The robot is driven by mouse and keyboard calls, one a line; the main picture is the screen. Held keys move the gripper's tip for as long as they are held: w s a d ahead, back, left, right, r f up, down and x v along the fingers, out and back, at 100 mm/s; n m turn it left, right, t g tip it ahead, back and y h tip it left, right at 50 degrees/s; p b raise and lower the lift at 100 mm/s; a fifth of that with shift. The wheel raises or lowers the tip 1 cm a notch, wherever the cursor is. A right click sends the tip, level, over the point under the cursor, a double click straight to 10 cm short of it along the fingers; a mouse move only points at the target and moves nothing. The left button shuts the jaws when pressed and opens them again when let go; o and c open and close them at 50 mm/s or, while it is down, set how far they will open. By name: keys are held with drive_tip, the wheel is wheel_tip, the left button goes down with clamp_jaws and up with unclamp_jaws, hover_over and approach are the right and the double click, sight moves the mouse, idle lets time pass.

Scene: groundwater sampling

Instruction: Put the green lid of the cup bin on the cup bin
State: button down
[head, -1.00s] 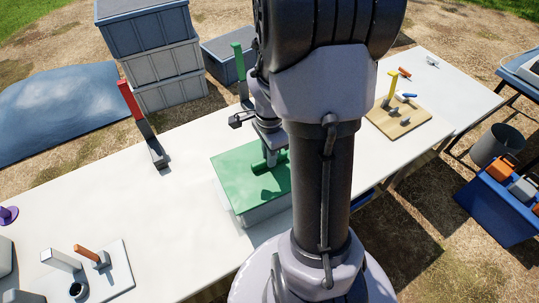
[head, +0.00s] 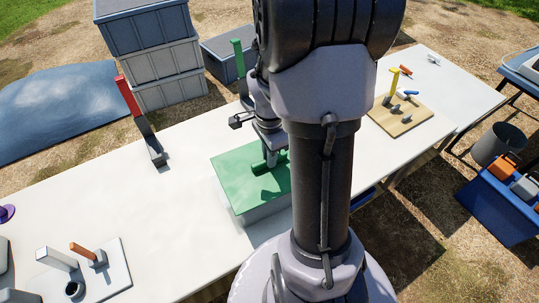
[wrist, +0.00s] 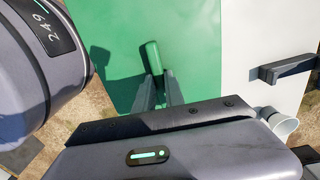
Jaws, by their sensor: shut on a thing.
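The green lid (head: 238,178) lies flat over the top of the pale cup bin (head: 264,212) on the white table. Whether its rim is fully seated all round cannot be told, as my arm hides the right side. My gripper (head: 270,163) is above the lid, shut on its raised green handle. In the wrist view the fingers of my gripper (wrist: 160,90) pinch the handle of the green lid (wrist: 200,50).
A wooden board (head: 400,118) with small tools lies to the right.

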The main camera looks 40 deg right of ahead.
drive_tip(key=shift+f, duration=0.35)
drive_tip(key=c, duration=1.3)
unclamp_jaws()
drive_tip(key=shift+c, duration=0.2)
wheel_tip(320, 180, up, 18)
drive_tip(key=p, duration=0.7)
drive_tip(key=shift+f, duration=0.25)
drive_tip(key=shift+a, duration=0.1)
drive_tip(key=s+a+r+n+t, duration=0.2)
drive_tip(key=a+n, duration=0.3)
drive_tip(key=a, duration=0.3)
drive_tip(key=s+a+r+n+t+y+b, duration=0.1)
drive_tip(key=s+a+r+n+t, duration=0.1)
drive_tip(key=a+n, duration=0.4)
drive_tip(key=s+a+r+n+t+y+b, duration=0.1)
drive_tip(key=s+a+r+n, duration=0.2)
drive_tip(key=a+n, duration=0.3)
drive_tip(key=a+r, duration=0.1)
drive_tip(key=a, duration=0.3)
drive_tip(key=shift+t, duration=0.4)
